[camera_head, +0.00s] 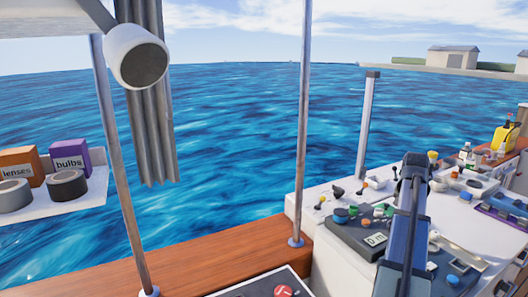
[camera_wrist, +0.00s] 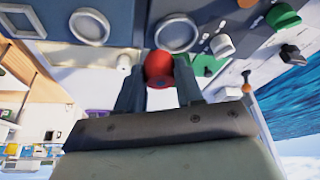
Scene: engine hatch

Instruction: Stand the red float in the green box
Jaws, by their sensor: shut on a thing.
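The red float (camera_wrist: 158,63) is in the wrist view, rounded and red, held between the two dark fingers of my gripper (camera_wrist: 159,72). The fingers are shut on its sides, and it is over a grey panel surface. In the head view my arm hides the gripper and the float. No green box can be made out for certain in either view. A small green patch (camera_wrist: 206,65) shows just right of the fingers in the wrist view, partly hidden, and I cannot tell what it is.
A grey panel with knobs and a display (camera_head: 375,239) lies left of my arm. A yellow bottle (camera_head: 503,138) and a purple tray (camera_head: 500,208) are at the right. A shelf (camera_head: 75,200) with tape rolls and boxes hangs at the left. Posts (camera_head: 304,120) stand between.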

